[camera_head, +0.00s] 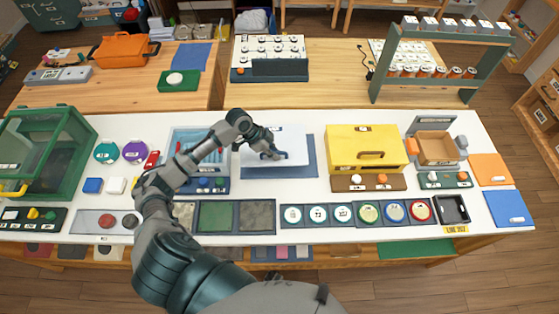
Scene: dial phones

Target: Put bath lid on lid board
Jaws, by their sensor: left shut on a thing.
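The bath lid (292,139) is a pale, flat panel near the middle of the bench. My left gripper (275,154) is shut on it near its front middle. The lid is over the dark blue lid board (308,160), whose right and front edges show around it. I cannot tell whether the lid touches the board or is a little above it. The bath (182,137), a pale blue-white tray, is open to the left, partly hidden by my left arm. My right gripper is not in view.
A yellow box (366,148) stands close to the right of the board. A green glass-sided case (42,150) is at the far left. Dark tiles (216,216) and a row of round dials (342,214) line the front edge. A rack (440,60) stands behind at right.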

